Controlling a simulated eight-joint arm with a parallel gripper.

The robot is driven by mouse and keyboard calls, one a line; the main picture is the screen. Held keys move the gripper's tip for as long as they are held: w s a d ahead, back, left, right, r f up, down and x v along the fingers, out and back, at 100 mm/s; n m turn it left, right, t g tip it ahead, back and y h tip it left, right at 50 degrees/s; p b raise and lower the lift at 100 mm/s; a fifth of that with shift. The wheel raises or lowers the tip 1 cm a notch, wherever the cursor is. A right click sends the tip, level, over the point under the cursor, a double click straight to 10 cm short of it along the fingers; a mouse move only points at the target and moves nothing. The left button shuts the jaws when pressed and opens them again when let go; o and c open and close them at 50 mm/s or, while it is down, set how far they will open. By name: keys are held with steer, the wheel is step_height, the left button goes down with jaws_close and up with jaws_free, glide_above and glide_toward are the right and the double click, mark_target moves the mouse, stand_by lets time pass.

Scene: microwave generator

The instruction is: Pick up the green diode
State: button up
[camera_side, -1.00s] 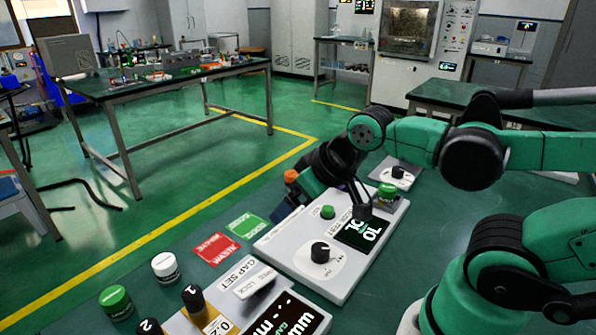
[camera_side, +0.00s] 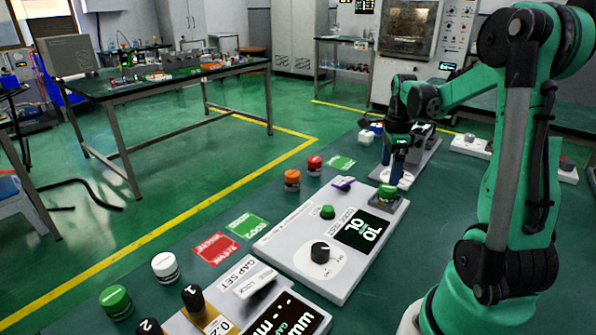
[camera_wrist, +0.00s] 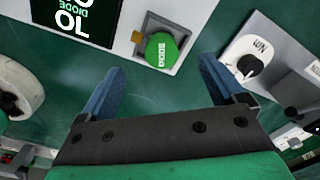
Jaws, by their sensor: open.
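A green diode (camera_side: 387,191) sits in a grey square socket at the back right corner of the white tester panel (camera_side: 300,262). In the wrist view the green diode (camera_wrist: 162,52) shows its round labelled top, ahead of my fingers and between their lines. My gripper (camera_side: 394,160) is just behind the diode in the side view. In the wrist view my gripper (camera_wrist: 163,82) is open, with two blue fingers spread wide and nothing between them. The fingers appear apart from the diode.
A white panel with a black knob (camera_wrist: 249,66) lies right of the fingers. Orange (camera_side: 292,180) and red (camera_side: 314,166) cylinders stand left of the tester. Another green cylinder (camera_side: 115,302) and a white one (camera_side: 165,267) stand at the front left.

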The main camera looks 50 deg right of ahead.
mark_target(389, 187)
steer(key=shift+s+d+f+m, duration=0.15)
steer(key=shift+d+f+m, duration=0.1)
steer(key=shift+f+m, duration=0.05)
steer(key=shift+f, duration=2.6)
jaws_close()
